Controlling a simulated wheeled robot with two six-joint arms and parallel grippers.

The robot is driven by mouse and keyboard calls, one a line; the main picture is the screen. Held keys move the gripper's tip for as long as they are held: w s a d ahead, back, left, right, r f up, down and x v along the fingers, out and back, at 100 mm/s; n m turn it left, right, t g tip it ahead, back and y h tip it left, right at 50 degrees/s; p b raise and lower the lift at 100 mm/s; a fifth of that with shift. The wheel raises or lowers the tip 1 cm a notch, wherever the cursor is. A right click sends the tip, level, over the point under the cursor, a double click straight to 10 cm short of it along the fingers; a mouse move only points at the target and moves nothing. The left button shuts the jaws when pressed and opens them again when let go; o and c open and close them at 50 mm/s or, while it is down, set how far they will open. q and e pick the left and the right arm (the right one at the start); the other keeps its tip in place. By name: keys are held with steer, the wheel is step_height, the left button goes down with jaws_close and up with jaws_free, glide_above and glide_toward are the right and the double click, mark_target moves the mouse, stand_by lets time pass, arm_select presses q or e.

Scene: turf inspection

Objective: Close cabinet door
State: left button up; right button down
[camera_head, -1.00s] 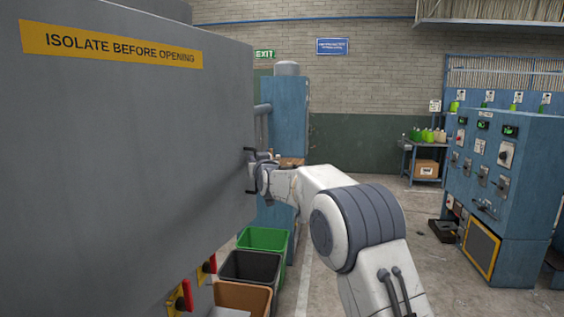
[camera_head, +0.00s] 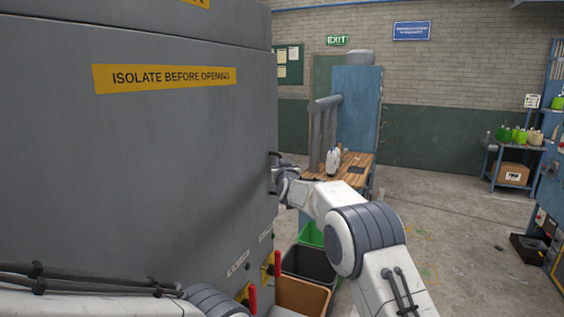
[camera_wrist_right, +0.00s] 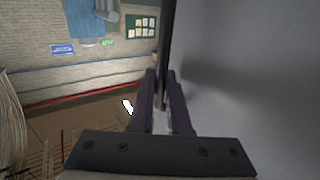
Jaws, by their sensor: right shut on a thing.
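The grey cabinet door (camera_head: 130,160) with its yellow "ISOLATE BEFORE OPENING" label (camera_head: 170,77) fills the left of the head view. Its dark bar handle (camera_head: 274,156) is at the right edge. My right gripper (camera_head: 278,174) is at this handle. In the right wrist view, the two fingers of the gripper (camera_wrist_right: 162,82) are shut around the dark handle bar (camera_wrist_right: 166,40), with the grey door surface (camera_wrist_right: 250,70) close on the right. I cannot tell how wide any gap behind the door is. My left arm crosses the bottom left; its gripper is out of frame.
Red lever switches (camera_head: 278,264) sit low on the cabinet. Green, black and brown bins (camera_head: 301,297) stand beside it. A wooden bench (camera_head: 352,172) with bottles is behind my right arm. Open floor lies to the right.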

steer(key=shift+s+a, duration=0.15)
steer(key=shift+a, duration=0.4)
steer(key=c, duration=0.9)
jaws_free()
steer(key=shift+r, duration=0.1)
steer(key=s+d+b, duration=0.2)
steer(key=s+b, duration=0.4)
steer(key=s, duration=0.4)
steer(key=shift+d+b, duration=0.15)
steer(key=shift+b, duration=0.2)
steer(key=shift+s, duration=0.1)
